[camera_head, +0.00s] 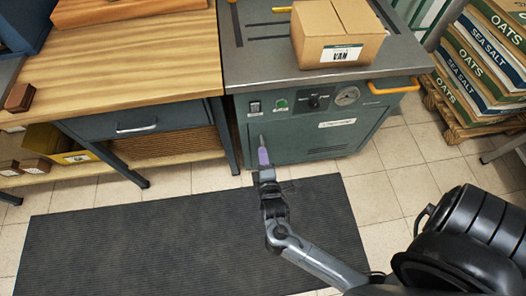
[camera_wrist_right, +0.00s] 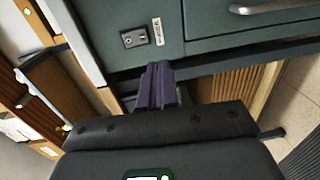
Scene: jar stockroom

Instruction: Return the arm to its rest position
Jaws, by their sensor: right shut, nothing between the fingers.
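My right gripper (camera_head: 263,156) shows in the head view, in front of the green machine's lower front. Its arm comes in from the lower right and reaches over the dark floor mat. The purple-grey fingers lie together, with nothing between them. The same fingers (camera_wrist_right: 158,88) show in the right wrist view, closed, with a green cabinet front behind them. My left gripper is not in view.
A green machine (camera_head: 300,128) with an orange handle carries a cardboard box (camera_head: 338,38). A wooden-topped workbench (camera_head: 140,62) stands at left. Stacked sacks (camera_head: 480,62) sit on a pallet at right. A dark mat (camera_head: 120,235) covers open floor.

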